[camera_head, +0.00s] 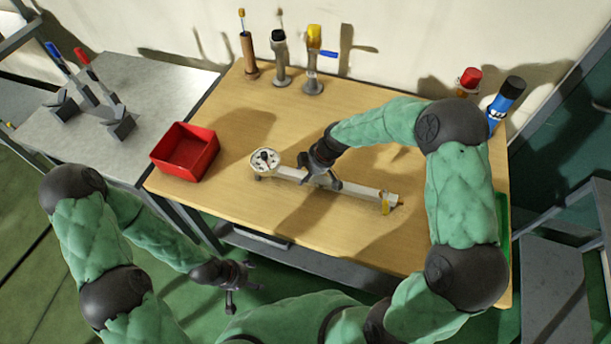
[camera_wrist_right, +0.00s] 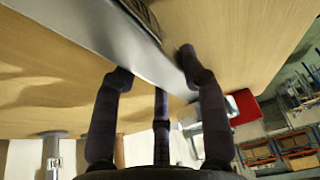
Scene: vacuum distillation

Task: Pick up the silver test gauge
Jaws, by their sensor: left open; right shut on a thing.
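The silver test gauge (camera_head: 358,190) lies across the wooden table, a long silver bar with a round white dial (camera_head: 265,159) at its left end. Its right end has a small yellow part (camera_head: 386,204). My right gripper (camera_head: 320,178) reaches down over the bar near its middle and is shut on it. In the right wrist view the silver bar (camera_wrist_right: 90,45) passes between the fingers of the gripper (camera_wrist_right: 155,75). I cannot tell whether the bar is clear of the table. My left gripper (camera_head: 236,287) is open and empty, low in front of the table.
A red bin (camera_head: 185,152) stands at the table's left edge. Several upright fittings, one with a yellow top (camera_head: 313,60), stand at the back. A blue can (camera_head: 505,102) and a red-capped item (camera_head: 468,82) are at the back right. The table front is clear.

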